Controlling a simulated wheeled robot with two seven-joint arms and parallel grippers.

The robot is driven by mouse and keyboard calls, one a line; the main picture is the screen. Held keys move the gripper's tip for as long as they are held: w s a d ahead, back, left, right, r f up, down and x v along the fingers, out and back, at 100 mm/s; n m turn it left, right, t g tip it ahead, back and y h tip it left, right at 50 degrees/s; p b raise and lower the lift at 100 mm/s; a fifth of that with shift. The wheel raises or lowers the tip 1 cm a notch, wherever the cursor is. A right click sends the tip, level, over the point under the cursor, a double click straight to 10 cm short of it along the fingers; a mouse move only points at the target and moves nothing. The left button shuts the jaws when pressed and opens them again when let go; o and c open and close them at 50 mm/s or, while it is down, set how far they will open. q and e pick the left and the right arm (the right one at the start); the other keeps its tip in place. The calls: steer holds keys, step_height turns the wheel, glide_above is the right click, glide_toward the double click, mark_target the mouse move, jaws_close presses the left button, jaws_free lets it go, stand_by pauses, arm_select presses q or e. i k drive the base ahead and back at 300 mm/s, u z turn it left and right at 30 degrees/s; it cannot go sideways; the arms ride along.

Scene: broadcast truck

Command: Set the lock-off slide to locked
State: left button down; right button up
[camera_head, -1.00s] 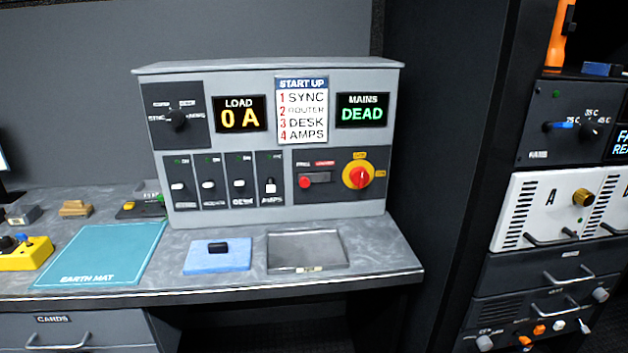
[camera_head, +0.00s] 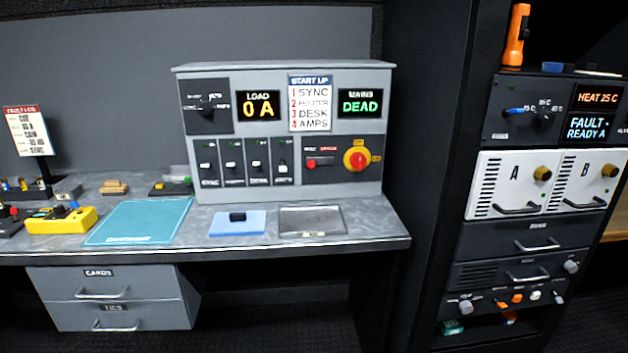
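The grey power panel (camera_head: 275,190) stands upright at the back of the bench. Its lower right section holds a slide with a red knob (camera_head: 312,163) at the left end, under a small label with a red part. Beside it is a round yellow and red rotary switch (camera_head: 356,160). The slide's lettering is too small to read for certain. The mains display (camera_head: 359,104) reads DEAD and the load display (camera_head: 258,106) reads 0 A. Neither of my grippers is in view.
The bench (camera_head: 380,232) bears a teal earth mat (camera_head: 140,220), a blue pad (camera_head: 237,228) with a black item, a grey tray (camera_head: 312,221) and a yellow device (camera_head: 60,220). A dark equipment rack (camera_head: 535,228) stands at right. Drawers (camera_head: 105,285) sit below the bench.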

mark_target(311, 162)
steer(key=u, duration=0.6)
steer(key=i, duration=0.4)
steer(key=u, duration=0.25)
